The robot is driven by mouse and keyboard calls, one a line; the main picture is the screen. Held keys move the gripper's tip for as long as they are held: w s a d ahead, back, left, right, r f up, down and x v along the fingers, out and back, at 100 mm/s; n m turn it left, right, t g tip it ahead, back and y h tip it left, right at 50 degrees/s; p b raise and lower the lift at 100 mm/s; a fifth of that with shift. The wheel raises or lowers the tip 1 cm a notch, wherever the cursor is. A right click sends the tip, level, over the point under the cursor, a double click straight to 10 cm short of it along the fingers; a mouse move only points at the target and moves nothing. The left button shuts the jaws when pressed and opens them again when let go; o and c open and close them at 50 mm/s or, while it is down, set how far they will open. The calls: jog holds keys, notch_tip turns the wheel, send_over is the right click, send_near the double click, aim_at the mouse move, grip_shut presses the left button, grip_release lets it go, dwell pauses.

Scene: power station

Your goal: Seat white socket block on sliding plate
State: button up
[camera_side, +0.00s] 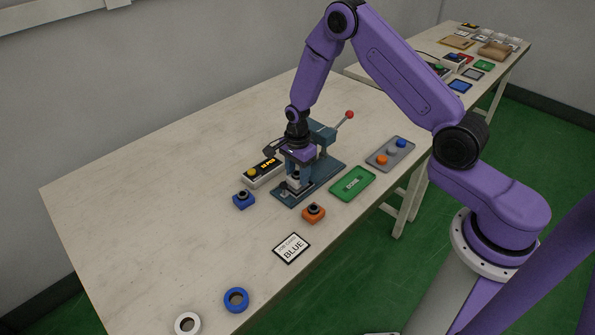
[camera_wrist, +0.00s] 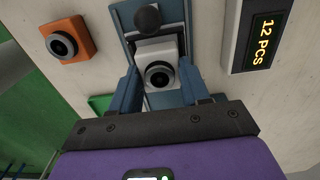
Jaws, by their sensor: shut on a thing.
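The white socket block (camera_wrist: 172,52), with a black ring and round socket on its face, sits between the two blue fingers of my gripper (camera_wrist: 159,74) in the wrist view. My gripper is shut on it. In the side view the white block (camera_side: 293,183) shows just below my gripper (camera_side: 295,173), low over the front of the blue-grey press (camera_side: 327,172). The blue-grey sliding plate area (camera_wrist: 163,100) lies under and around the block in the wrist view. I cannot tell whether the block touches the plate; its underside is hidden.
A black knob (camera_wrist: 148,18) stands close beyond the block. An orange block (camera_side: 314,213) and a blue block (camera_side: 243,200) flank the press. A counter box (camera_wrist: 265,38) reads 12 PCS. The table's left is clear.

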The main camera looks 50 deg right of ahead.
jog(key=shift+f, duration=0.45)
jog(key=o, duration=1.1)
jog(key=shift+o, duration=0.2)
notch_tip(320, 180, up, 17)
jog(key=s+a+r+n, duration=0.4)
jog(key=s+a+n, duration=0.1)
jog(key=s+n, duration=0.15)
jog(key=s+r+n, duration=0.2)
jog(key=s+n, duration=1)
jog(key=s, duration=0.1)
jog(key=s+r+n, duration=0.2)
jog(key=s+n, duration=1)
jog(key=s, duration=0.2)
jog(key=shift+r, duration=0.2)
